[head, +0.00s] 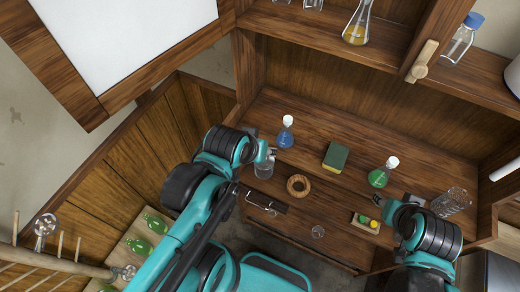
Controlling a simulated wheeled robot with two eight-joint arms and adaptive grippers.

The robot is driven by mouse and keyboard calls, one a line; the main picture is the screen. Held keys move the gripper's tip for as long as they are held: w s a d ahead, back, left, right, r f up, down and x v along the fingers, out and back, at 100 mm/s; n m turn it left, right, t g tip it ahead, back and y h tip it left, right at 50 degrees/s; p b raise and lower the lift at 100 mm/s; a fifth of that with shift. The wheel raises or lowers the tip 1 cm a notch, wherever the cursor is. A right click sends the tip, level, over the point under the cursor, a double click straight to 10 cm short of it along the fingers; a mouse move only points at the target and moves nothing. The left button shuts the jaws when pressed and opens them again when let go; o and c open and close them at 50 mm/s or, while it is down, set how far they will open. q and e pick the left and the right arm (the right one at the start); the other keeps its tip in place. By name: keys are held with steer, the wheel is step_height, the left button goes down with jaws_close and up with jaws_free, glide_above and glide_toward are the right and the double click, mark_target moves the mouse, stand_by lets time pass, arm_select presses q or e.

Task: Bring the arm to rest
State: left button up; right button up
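My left arm reaches in from the left, and its gripper (270,155) is over the wooden bench, close to a clear glass vessel (264,171). I cannot tell whether it touches the glass or whether its fingers are open. My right arm comes in from the lower right. Its gripper (388,207) is low over the bench, beside a small wooden holder (358,225) with yellow and green pieces. Its fingers are too small to read.
On the bench are a blue flask (285,137), a sponge (335,157), a green flask (379,178), a cork ring (298,186) and a clear beaker (451,202). A shelf above holds a yellow flask (356,32).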

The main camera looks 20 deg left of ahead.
arm_select(q)
steer(key=shift+s+f+m, duration=0.1)
steer(key=shift+s+m, duration=0.15)
steer(key=shift+m, duration=0.75)
